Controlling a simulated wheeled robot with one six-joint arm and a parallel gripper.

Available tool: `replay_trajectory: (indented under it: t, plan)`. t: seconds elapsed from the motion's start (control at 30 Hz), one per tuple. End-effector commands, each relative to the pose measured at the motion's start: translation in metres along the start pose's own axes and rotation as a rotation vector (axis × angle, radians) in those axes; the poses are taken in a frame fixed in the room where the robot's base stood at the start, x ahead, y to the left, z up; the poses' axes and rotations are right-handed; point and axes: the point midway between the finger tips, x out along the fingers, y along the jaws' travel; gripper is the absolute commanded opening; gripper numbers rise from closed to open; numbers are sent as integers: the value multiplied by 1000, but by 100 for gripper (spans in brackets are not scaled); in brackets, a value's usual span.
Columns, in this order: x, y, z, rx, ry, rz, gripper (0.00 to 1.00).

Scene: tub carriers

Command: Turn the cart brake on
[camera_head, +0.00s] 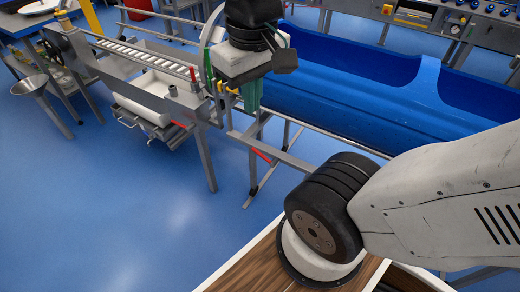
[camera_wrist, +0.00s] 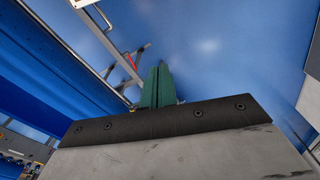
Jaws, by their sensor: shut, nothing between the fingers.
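The cart is a grey metal frame (camera_head: 297,161) under a long blue tub (camera_head: 345,105). A small red lever (camera_head: 261,155), which looks like the brake handle, sits on the frame's left end. The lever also shows in the wrist view (camera_wrist: 131,62), just beyond and left of the fingertips. Whether the brake is on or off cannot be told. My gripper (camera_head: 252,94) has green fingers, shut and empty, pointing down above and slightly left of the lever. The fingers (camera_wrist: 158,86) are together in the wrist view and appear apart from the lever.
A steel machine (camera_head: 150,80) with trays, a red-tipped lever (camera_head: 193,74) and another red handle (camera_head: 179,125) stands to the left of the cart. A metal funnel (camera_head: 29,85) is at far left. A wood-topped surface (camera_head: 240,270) is in front. Blue floor (camera_head: 110,210) is clear at lower left.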

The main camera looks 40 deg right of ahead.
Motion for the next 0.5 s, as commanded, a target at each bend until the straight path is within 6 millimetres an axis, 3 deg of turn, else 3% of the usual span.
replay_trajectory:
  t: [0.3, 0.5]
  plan:
    - [9, -4, 24, -9, 60, -21, 0]
    - [22, 5, 18, 43, -17, -18, 0]
